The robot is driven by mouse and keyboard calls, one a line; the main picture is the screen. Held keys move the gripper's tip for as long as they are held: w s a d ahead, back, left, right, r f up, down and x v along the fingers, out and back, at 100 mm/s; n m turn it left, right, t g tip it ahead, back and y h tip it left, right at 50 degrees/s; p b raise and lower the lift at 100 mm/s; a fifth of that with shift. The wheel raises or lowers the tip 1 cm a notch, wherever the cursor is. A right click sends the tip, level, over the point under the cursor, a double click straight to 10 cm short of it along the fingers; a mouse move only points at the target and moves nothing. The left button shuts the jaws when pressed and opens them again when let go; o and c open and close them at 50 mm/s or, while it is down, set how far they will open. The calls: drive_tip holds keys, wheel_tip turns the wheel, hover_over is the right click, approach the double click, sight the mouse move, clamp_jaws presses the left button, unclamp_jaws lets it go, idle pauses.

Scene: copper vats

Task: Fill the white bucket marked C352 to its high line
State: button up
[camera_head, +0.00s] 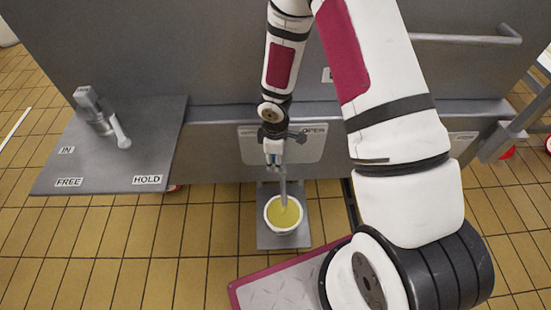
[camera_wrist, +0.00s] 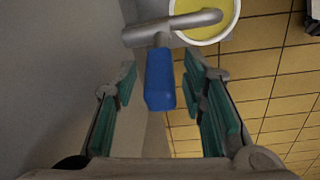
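A white bucket (camera_head: 268,222) with yellow liquid inside stands on a small grey platform (camera_head: 285,240) below the vat. Its rim also shows at the top of the wrist view (camera_wrist: 233,27). Its C352 mark and high line cannot be made out. A grey tap spout (camera_wrist: 190,20) reaches over the bucket; I cannot tell whether liquid runs from it. The tap has a blue handle (camera_wrist: 160,82). My gripper (camera_wrist: 160,70) is open, with its teal-padded fingers on either side of the handle and visible gaps to both. In the head view my gripper (camera_head: 273,152) is at the tap, above the bucket.
A grey shelf (camera_head: 105,150) on the left bears IN, FREE and HOLD labels and a metal fitting (camera_head: 100,115). A plate (camera_head: 313,148) behind my gripper reads OPEN. A red-edged platform (camera_head: 285,285) lies in front. Tiled floor is clear left of the bucket.

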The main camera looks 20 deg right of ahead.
clamp_jaws()
drive_tip(key=shift+w+a+f+h+b, duration=0.15)
drive_tip(key=shift+a+f+h+b, duration=0.05)
drive_tip(key=shift+a+h+b, duration=0.35)
drive_tip(key=shift+w+a+f+g+h+b, duration=0.1)
drive_tip(key=shift+a+f+g+h+b, duration=0.15)
drive_tip(key=shift+h, duration=0.4)
drive_tip(key=shift+w+a+f+g+h+b, duration=0.15)
drive_tip(key=shift+a+g+h, duration=0.15)
drive_tip(key=shift+h, duration=0.3)
unclamp_jaws()
drive_tip(key=shift+r, duration=0.1)
drive_tip(key=v, duration=1.1)
drive_tip(key=shift+r, duration=0.4)
drive_tip(key=shift+a, duration=0.1)
